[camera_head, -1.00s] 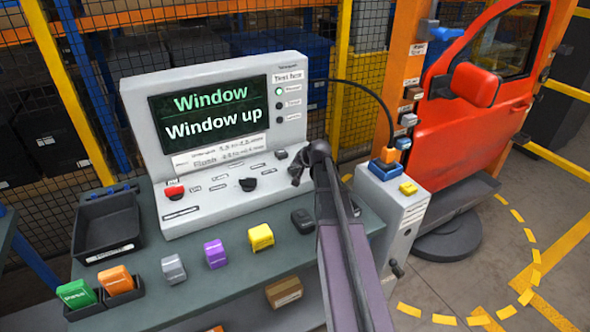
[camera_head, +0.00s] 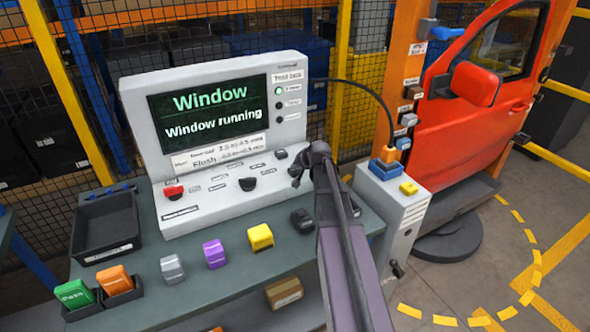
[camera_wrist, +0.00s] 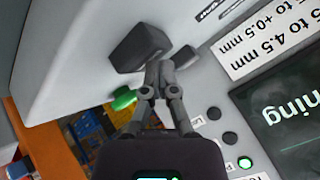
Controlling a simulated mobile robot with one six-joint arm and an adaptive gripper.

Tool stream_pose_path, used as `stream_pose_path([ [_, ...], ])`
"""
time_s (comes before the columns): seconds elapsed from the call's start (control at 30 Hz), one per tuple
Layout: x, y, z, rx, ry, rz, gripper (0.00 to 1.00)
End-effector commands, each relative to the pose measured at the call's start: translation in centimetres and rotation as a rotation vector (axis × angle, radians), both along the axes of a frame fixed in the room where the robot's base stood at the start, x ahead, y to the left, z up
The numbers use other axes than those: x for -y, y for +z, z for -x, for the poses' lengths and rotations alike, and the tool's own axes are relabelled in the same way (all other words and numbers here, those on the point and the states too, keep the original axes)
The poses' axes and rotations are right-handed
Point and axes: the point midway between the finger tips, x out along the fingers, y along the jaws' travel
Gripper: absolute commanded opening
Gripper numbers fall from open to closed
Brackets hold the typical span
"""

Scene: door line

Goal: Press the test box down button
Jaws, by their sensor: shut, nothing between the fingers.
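The test box (camera_head: 225,68) is a pale console on the bench with a screen (camera_head: 208,114) reading "Window" and "Window running". In the wrist view the large dark control (camera_wrist: 138,48) and the small button (camera_wrist: 187,56) lie just beyond my fingertips. I cannot read which is the down button. My gripper (camera_head: 302,170) is shut and empty, low over the panel's right end; it also shows in the wrist view (camera_wrist: 160,72). Contact cannot be told.
A red stop button (camera_head: 173,190) is at the panel's left. Grey, purple and yellow blocks (camera_head: 260,237) stand along the bench front. A black tray (camera_head: 105,227) is at left. A grey cabinet (camera_head: 400,215) and the red door (camera_head: 460,125) stand at right.

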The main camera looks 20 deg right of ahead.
Motion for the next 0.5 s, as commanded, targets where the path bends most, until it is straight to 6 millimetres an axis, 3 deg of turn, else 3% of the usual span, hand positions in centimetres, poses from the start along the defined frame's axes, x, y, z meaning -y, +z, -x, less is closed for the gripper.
stream_pose_path([
  [0.5,-0.02,0.67,0.02,-0.001,0.001,0.0,0.0],
])
